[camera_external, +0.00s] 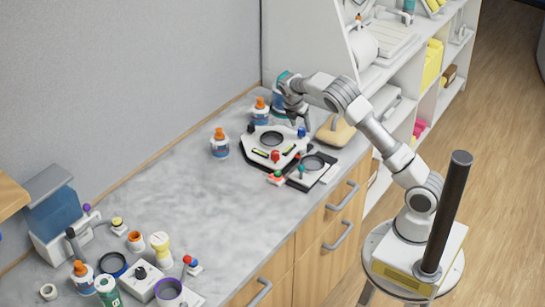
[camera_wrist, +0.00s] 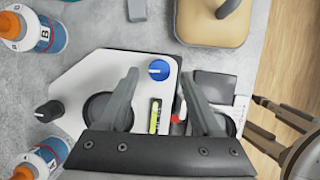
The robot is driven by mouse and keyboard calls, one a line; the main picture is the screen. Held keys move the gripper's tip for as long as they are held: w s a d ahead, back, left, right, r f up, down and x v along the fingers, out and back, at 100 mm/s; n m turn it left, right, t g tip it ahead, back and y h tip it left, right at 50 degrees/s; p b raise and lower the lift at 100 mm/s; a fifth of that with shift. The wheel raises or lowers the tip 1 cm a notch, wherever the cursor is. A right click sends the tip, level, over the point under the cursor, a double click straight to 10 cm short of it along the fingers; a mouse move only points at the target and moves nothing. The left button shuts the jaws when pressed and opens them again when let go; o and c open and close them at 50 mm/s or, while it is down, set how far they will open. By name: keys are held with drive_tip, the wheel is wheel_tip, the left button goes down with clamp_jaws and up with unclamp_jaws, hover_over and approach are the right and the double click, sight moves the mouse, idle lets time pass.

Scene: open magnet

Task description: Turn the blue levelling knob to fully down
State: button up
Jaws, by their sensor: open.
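The blue levelling knob (camera_external: 301,132) sits at the far right corner of a white levelling plate (camera_external: 285,158). In the wrist view, the blue knob (camera_wrist: 158,70) shows a short white mark on its face. My gripper (camera_external: 301,122) is above that corner. In the wrist view, my gripper (camera_wrist: 160,76) is open, with one finger on each side of the blue knob and apart from it. A green spirit level (camera_wrist: 155,116) shows between the fingers. A black knob (camera_wrist: 48,111) is on the plate's left corner, and a red knob (camera_external: 275,156) is at its front.
A second device with a dark round opening (camera_external: 314,163) stands close on the right. Orange-capped bottles (camera_external: 220,143) stand to the left and behind. A tan block with a handle (camera_external: 336,131) lies to the right. The middle of the grey counter (camera_external: 190,205) is clear.

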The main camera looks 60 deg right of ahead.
drive_tip(key=shift+x, duration=1.15)
clamp_jaws()
